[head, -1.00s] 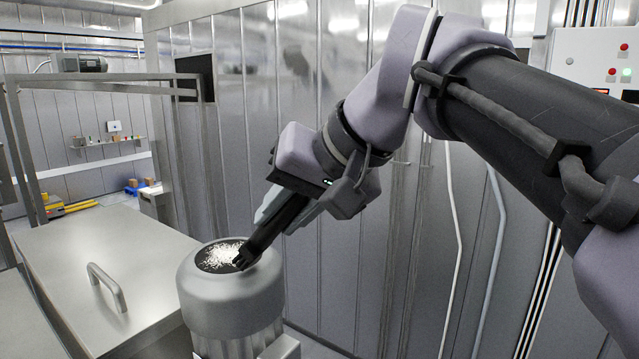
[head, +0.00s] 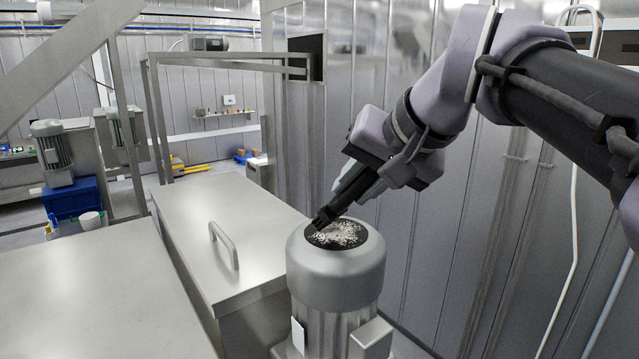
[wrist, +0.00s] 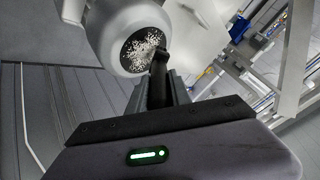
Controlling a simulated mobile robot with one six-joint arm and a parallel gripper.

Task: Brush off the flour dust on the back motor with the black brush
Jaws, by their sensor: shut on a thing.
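The back motor (head: 335,275) is a grey cylinder standing upright, with a round black top. White flour dust (head: 343,236) is scattered over that top; it also shows in the wrist view (wrist: 141,50). My gripper (head: 357,186) is shut on the black brush (head: 326,215). The brush tip is at the left far edge of the motor's black top and seems to touch it. In the wrist view the dark brush (wrist: 158,75) points from between the fingers to the edge of the motor's top. The brush handle is mostly hidden in the gripper.
A steel box lid with a handle (head: 222,245) lies left of the motor. A panelled metal wall (head: 440,230) stands close on the right. A metal frame (head: 150,110) rises behind the lid. Another motor (head: 52,150) and a blue crate (head: 72,198) are far left.

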